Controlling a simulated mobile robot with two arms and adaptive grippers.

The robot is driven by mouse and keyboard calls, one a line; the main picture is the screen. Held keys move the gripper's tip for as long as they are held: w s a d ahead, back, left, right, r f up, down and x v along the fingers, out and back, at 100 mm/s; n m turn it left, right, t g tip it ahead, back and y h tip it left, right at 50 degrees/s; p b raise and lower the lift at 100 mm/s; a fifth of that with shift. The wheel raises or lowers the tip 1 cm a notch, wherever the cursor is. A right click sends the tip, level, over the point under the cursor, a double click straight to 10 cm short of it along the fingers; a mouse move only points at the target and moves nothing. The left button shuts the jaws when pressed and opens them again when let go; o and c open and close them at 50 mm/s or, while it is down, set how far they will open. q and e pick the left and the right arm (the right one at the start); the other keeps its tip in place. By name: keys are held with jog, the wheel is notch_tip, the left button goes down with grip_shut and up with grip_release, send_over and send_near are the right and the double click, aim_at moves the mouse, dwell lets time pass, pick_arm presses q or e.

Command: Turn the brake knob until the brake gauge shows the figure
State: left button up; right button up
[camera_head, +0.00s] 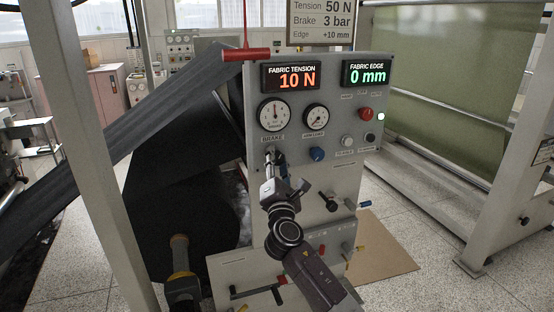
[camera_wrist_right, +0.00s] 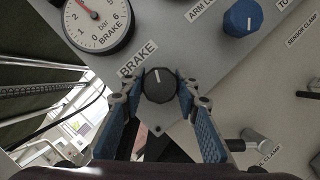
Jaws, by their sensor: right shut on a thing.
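The brake knob (camera_wrist_right: 159,86) is a dark round knob with a white pointer line, below the BRAKE label in the right wrist view. My right gripper (camera_wrist_right: 158,96) is shut on it, with blue-padded fingers on both sides; in the head view the gripper (camera_head: 273,160) hides the knob. The brake gauge (camera_head: 273,115) is a white dial above it; its needle points about straight up. The gauge also shows in the right wrist view (camera_wrist_right: 104,22), partly cut off, with a red needle. The sign (camera_head: 320,22) reads Brake 3 bar. My left gripper is not in view.
Displays read 10 N (camera_head: 291,77) and 0 mm (camera_head: 366,73).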

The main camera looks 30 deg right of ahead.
dwell(0.3)
jog(key=o, duration=1.2)
jog(key=shift+c, duration=0.2)
jog(key=shift+s+a+f, duration=0.15)
jog(key=shift+s, duration=0.1)
jog(key=v, duration=1.1)
jog(key=shift+s, duration=0.2)
jog(key=shift+a+f, duration=0.1)
